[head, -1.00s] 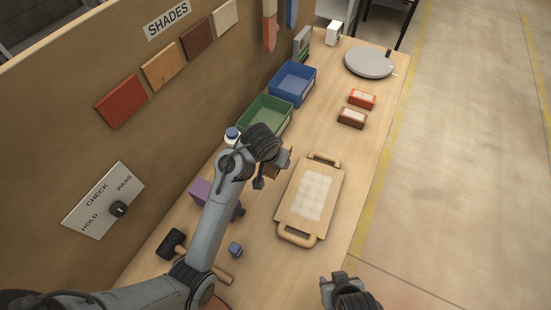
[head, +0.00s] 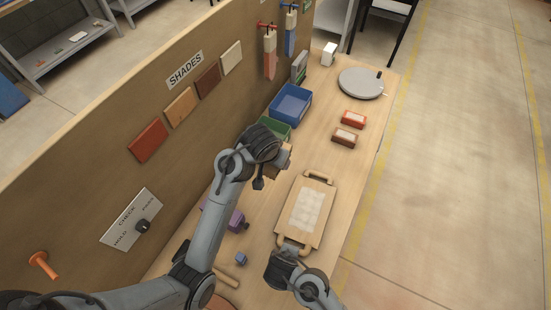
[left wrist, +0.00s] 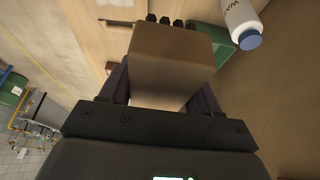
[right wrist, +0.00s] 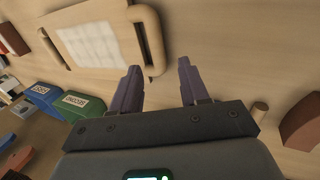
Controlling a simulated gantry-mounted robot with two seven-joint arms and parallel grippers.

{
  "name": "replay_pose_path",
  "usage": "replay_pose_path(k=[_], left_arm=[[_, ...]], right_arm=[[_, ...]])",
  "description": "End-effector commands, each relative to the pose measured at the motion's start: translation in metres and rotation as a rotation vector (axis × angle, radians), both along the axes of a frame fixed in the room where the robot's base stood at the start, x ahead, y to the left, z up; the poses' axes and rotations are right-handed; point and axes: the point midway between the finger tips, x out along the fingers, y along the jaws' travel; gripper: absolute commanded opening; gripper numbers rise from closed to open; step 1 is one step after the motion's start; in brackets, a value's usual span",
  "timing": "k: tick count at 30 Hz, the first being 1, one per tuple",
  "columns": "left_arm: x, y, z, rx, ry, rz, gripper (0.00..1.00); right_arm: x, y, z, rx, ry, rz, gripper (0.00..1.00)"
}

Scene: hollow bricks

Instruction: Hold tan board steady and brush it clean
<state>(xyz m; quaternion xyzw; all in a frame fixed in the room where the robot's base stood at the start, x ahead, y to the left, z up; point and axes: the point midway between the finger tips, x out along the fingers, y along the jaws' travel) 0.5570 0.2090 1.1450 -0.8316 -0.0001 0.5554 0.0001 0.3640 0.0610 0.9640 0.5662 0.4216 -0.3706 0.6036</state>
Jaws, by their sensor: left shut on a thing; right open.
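The tan board (head: 319,198) lies flat on the bench in the head view, with a loop handle at each end and a pale gridded patch (head: 306,210) on its top. My left gripper (head: 277,166) is shut on a brown brush (left wrist: 172,55), a block with dark bristle tufts, held left of the board. My right gripper (head: 289,246) is open at the board's near handle. In the right wrist view the handle (right wrist: 153,42) reaches toward the space between its fingertips; I cannot tell whether they touch.
A blue bin (head: 290,105) and a green bin (head: 274,127) stand along the panel. A white bottle (left wrist: 243,22) is near the brush. A purple object (head: 237,219) and small blue block (head: 242,257) lie nearer. Two reddish bricks (head: 353,118) and a grey turntable (head: 361,84) are farther back.

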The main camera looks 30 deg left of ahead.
Motion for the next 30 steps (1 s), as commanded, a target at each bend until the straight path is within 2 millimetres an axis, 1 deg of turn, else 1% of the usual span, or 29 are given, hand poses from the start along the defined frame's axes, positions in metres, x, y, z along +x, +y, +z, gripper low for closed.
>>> replay_pose_path(k=[1, 10, 11, 16, 21, 30], left_arm=[[0.000, 0.000, -0.011, 0.000, 0.000, 0.000, 0.38], [0.000, 0.000, -0.049, 0.000, -0.001, 0.000, 0.38], [0.000, 0.000, -0.048, 0.000, -0.001, 0.000, 0.38], [0.000, 0.000, -0.058, 0.000, -0.001, 0.000, 0.38], [0.000, 0.000, -0.063, 0.000, -0.001, 0.000, 0.38], [0.000, 0.000, -0.065, 0.000, -0.001, 0.000, 0.38]], right_arm=[[0.002, 0.000, -0.010, 0.000, 0.000, -0.001, 0.45], [0.016, 0.001, -0.045, 0.002, -0.001, -0.001, 0.45], [0.017, 0.001, -0.046, 0.002, -0.001, -0.001, 0.45], [0.024, 0.002, -0.061, 0.002, -0.001, -0.002, 0.45], [0.027, 0.003, -0.070, 0.004, 0.000, -0.002, 0.45], [0.029, 0.003, -0.073, 0.004, 0.000, -0.002, 0.45]])
